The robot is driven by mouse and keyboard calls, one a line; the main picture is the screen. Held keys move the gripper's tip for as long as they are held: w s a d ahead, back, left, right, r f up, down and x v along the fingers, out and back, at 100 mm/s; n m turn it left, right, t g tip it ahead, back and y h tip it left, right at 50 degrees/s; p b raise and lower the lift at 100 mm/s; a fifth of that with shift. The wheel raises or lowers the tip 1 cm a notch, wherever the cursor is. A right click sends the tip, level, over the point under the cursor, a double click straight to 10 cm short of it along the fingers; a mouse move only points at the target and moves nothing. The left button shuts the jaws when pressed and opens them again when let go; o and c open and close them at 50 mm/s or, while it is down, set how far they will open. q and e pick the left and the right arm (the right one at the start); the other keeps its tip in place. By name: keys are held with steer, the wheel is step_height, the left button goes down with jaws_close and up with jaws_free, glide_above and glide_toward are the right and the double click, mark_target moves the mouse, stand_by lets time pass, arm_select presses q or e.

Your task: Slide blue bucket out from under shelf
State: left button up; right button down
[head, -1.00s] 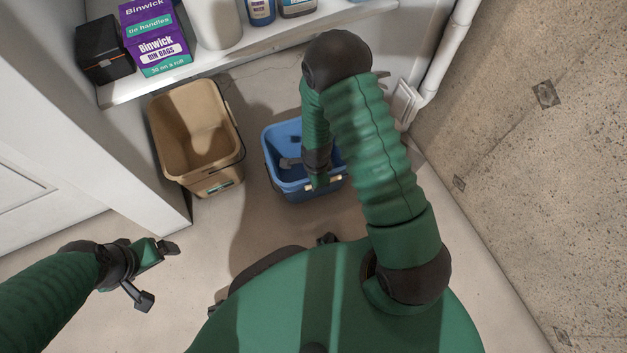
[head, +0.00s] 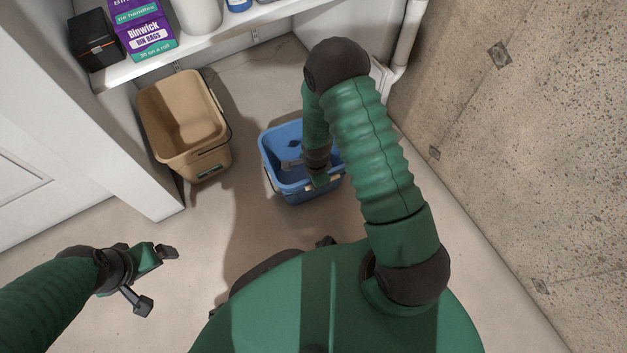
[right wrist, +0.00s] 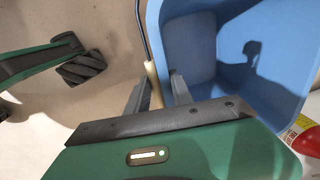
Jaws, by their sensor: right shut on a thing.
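The blue bucket (head: 283,182) stands upright on the floor in the head view, on my side of the white shelf (head: 200,44) and clear of its front edge. My right gripper (head: 315,180) reaches down to the bucket's near side. In the right wrist view, the right gripper (right wrist: 157,92) is shut around the pale grip of the handle (right wrist: 153,78), beside the rim of the blue bucket (right wrist: 188,45). Part of the bucket is hidden behind my right arm. My left gripper (head: 157,279) is open and empty at the lower left, away from the bucket.
A tan bin (head: 184,130) stands left of the blue bucket by a white wall end. A black box (head: 96,40), purple bin-bag boxes (head: 150,38) and bottles sit on the shelf. A white pipe (head: 403,35) and concrete wall (head: 520,150) bound the right.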

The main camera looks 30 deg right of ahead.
steer(key=c, duration=1)
jaws_free()
steer(key=shift+c, duration=0.2)
step_height(320, 180, up, 17)
steer(key=s+p, duration=0.1)
steer(key=p, duration=0.8)
steer(key=shift+f, duration=0.15)
steer(key=shift+s+a, duration=0.1)
